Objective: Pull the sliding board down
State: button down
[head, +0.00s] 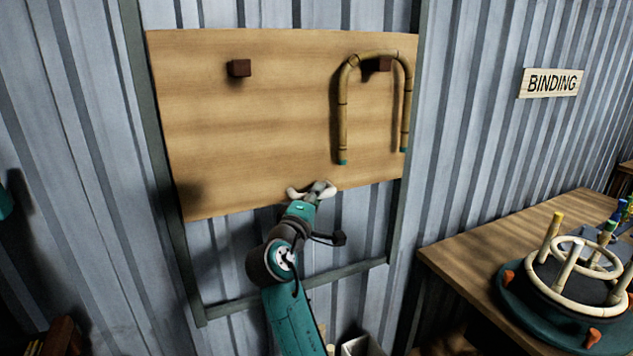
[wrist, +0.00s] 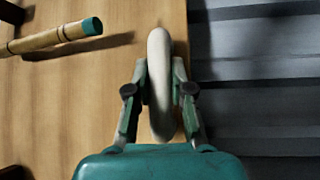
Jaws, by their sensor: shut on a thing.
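The sliding board (head: 255,120) is a wide wooden panel set between two dark vertical rails on the corrugated wall. Its lower edge is above the frame's bottom bar, with bare wall between them. A pale handle (head: 295,193) sits at the board's lower edge. My gripper (head: 318,190) is at this handle. In the wrist view the pale handle (wrist: 160,85) stands between the two fingers, and my gripper (wrist: 160,95) is shut on it. The board (wrist: 80,110) fills the left of that view.
A bent rattan piece (head: 342,110) hangs from the board's right peg; the left peg (head: 239,68) is bare. The frame's bottom bar (head: 345,273) crosses below. A wooden table (head: 470,240) with a round rattan jig (head: 565,290) stands at right. A BINDING sign (head: 551,83) hangs above it.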

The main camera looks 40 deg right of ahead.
jog(key=shift+f, duration=0.2)
jog(key=c, duration=1)
grip_release()
jog(key=v, duration=1.2)
